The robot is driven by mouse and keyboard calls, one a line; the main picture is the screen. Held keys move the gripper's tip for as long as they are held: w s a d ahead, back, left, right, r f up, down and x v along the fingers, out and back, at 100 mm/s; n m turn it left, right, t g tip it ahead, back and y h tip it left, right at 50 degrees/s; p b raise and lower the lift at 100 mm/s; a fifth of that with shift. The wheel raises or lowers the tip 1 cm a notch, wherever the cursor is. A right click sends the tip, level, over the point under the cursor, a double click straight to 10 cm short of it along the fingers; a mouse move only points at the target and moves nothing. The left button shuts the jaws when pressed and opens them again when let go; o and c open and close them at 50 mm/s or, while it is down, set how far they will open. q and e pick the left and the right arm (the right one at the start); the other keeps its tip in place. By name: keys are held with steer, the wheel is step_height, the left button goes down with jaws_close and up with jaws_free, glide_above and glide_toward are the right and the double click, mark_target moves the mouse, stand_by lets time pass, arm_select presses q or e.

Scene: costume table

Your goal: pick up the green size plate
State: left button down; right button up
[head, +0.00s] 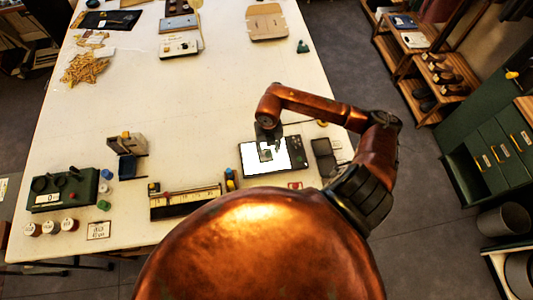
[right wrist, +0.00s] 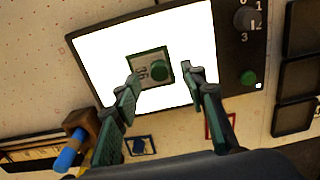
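The green size plate (right wrist: 150,67) is a small plate with a green border and a pale face with dark markings. It lies on the bright white surface of a dark-framed light panel (right wrist: 95,55). My right gripper (right wrist: 162,78) is over the panel with its fingers spread, one tip on each side of the plate's near part. Nothing is held between them; whether a tip touches the plate I cannot tell. In the head view the right gripper (head: 268,142) hangs over the panel (head: 249,165) and partly hides the plate. My left gripper is out of view.
A dark tray (head: 324,158) stands right of the panel. A long box (head: 185,203) and a blue-tipped peg (right wrist: 66,158) are to its left. A green device (head: 62,189) stands far left. The table's middle (head: 200,100) is clear.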

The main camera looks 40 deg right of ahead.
steer(key=shift+f, duration=0.95)
jaws_close()
steer(key=shift+r, duration=0.1)
